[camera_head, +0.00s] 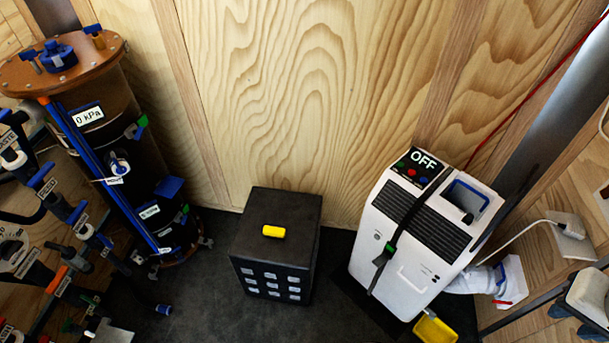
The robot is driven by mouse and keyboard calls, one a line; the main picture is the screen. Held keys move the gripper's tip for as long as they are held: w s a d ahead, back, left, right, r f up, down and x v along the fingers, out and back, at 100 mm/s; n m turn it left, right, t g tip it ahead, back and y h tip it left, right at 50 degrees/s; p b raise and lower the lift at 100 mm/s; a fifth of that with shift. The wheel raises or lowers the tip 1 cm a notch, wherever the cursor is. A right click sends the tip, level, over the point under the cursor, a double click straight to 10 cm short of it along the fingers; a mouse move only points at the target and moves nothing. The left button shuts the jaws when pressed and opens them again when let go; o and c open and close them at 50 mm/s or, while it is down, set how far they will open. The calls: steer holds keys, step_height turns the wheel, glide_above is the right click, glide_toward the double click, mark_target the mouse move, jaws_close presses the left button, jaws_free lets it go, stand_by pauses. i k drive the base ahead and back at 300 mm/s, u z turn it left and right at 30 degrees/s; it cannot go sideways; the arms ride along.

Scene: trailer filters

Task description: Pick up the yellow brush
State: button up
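A small yellow block-like piece (273,231), which looks like the yellow brush, lies on top of a black box (285,206) in the middle of the floor. No bristles can be made out on it. Nothing is touching it from above. A second yellow item (434,329), tray-like, sits at the foot of the white machine, partly cut off by the lower edge. I cannot make out my gripper in this view.
A white machine (436,240) marked OFF stands right of the box. A brown tank (96,92) with gauges and labelled valves and pipes fills the left. A wooden wall (310,100) rises behind. Dark floor (215,305) is clear in front of the box.

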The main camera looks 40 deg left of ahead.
mark_target(276, 231)
steer(key=u, duration=0.15)
steer(key=k, duration=0.2)
steer(key=z, duration=0.65)
steer(key=i, duration=0.8)
steer(key=u, duration=3.2)
steer(key=i, duration=0.55)
steer(key=u, duration=0.05)
steer(key=k, duration=0.55)
steer(key=z, duration=0.1)
